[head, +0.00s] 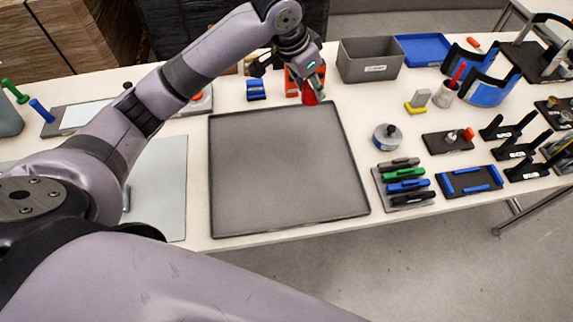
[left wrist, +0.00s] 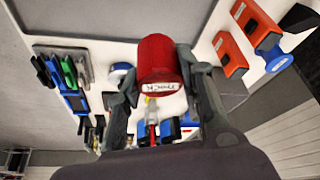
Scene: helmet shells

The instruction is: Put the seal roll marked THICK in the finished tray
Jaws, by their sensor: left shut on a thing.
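The red seal roll marked THICK (left wrist: 160,62) is between the fingers of my left gripper (left wrist: 155,95) in the left wrist view. Its label faces the camera. In the head view the red roll (head: 309,97) shows under my left gripper (head: 308,84), by the back edge of a large grey mat. The gripper is shut on it. I cannot tell which container is the finished tray: a blue tray (head: 424,49) and a grey bin (head: 370,63) with an unreadable label stand at the back. My right gripper is not in view.
The large grey mat (head: 285,170) is bare. Orange holders (left wrist: 230,56) stand close to the roll. Coloured clips (head: 404,184), a round pot (head: 387,137) and black stands (head: 515,147) crowd the right side.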

